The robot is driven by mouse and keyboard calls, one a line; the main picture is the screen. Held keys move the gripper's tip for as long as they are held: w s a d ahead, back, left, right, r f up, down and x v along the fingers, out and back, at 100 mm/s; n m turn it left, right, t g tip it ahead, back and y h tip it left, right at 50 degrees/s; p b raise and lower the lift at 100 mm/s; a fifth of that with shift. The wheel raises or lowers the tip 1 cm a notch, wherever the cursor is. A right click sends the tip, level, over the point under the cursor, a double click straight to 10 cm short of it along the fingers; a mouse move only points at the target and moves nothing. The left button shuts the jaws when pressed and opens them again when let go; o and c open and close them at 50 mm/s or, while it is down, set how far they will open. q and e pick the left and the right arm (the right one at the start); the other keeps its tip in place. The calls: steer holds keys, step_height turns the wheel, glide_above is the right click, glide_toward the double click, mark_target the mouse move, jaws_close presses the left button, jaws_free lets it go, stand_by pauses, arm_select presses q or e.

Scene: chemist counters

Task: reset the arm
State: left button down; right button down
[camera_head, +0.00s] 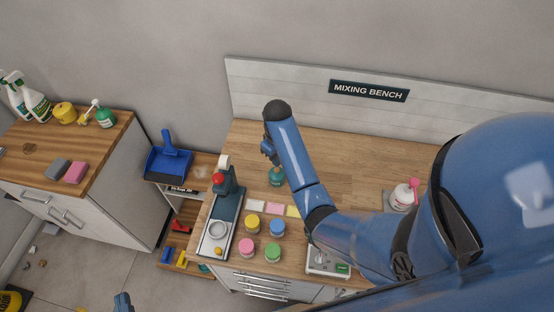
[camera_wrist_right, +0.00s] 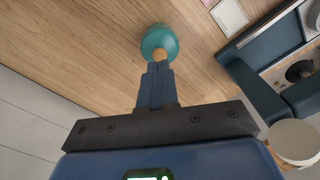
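My right arm reaches in from the right in the head view, with my right gripper (camera_head: 268,152) over the wooden bench. A round teal flask (camera_head: 277,176) is just below it. In the right wrist view my right gripper (camera_wrist_right: 159,68) has its fingers close together, with the orange stopper of the teal flask (camera_wrist_right: 158,40) at their tips. It looks shut on the flask's neck or stopper. I cannot tell whether the flask touches the bench. A blue piece of my left gripper (camera_head: 123,303) shows at the bottom edge; its fingers are not clear.
On the mixing bench (camera_head: 345,160) stand several coloured jars (camera_head: 253,222), a device with a red knob (camera_head: 219,225), paper cards (camera_head: 273,208), a scale (camera_head: 328,260) and a pink-topped bottle (camera_head: 402,197). A side counter (camera_head: 95,150) holds spray bottles and sponges. The bench's back is clear.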

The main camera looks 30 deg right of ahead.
steer(key=shift+r, duration=1.9)
